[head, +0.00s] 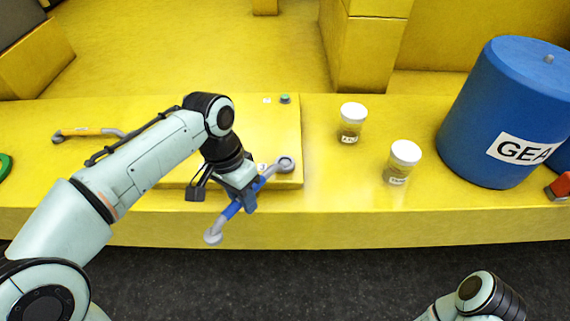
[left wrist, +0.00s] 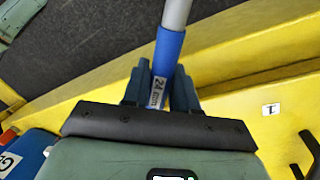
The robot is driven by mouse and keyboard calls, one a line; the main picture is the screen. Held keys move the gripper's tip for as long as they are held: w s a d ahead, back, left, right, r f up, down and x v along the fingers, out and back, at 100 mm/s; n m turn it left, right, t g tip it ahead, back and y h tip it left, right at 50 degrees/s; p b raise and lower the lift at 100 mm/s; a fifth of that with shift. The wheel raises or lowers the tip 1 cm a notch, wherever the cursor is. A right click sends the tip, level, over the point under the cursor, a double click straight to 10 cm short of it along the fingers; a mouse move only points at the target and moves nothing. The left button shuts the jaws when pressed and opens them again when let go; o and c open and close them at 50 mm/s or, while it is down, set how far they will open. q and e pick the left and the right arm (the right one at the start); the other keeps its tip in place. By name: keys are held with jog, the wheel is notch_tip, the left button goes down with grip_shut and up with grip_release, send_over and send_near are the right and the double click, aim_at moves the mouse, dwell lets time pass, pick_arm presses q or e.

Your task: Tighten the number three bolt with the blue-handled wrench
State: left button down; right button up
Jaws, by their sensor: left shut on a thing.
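My left gripper (head: 243,196) is shut on the blue-handled wrench (head: 232,209), which also shows in the left wrist view (left wrist: 167,60) with a "24 mm" label on its handle. The wrench's ring end (head: 286,165) is over the front right corner of the raised yellow panel (head: 285,130). Its other end sticks out past the ledge's front edge. A small white number label (head: 262,167) is beside the ring end; I cannot read it surely. No bolt shows there; the ring end may hide it. My right gripper is out of view.
A green-topped bolt (head: 285,99) is at the panel's back right corner. A yellow-handled wrench (head: 90,132) lies at the left. Two white-lidded jars (head: 352,120) (head: 402,160) and a large blue drum (head: 508,110) stand at the right. Ledge between panel and jars is clear.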

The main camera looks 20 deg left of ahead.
pick_arm(q)
jog(key=shift+w+a, duration=0.2)
jog(key=shift+a, duration=0.1)
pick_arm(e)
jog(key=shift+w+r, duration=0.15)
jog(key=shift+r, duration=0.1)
pick_arm(q)
jog(key=shift+m, duration=0.3)
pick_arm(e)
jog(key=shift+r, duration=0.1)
pick_arm(q)
jog(key=shift+w+a+m+p, duration=0.15)
jog(key=shift+a+m+p, duration=0.2)
jog(key=shift+p, duration=0.2)
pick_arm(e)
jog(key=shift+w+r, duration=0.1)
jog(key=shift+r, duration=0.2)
pick_arm(q)
jog(key=shift+a+r, duration=0.1)
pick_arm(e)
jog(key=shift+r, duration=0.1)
pick_arm(q)
jog(key=shift+w+a+m+p, duration=0.25)
jog(key=shift+a+p, duration=0.05)
jog(key=shift+p, duration=0.05)
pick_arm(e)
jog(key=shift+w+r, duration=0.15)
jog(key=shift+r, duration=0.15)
pick_arm(q)
jog(key=shift+s, duration=0.1)
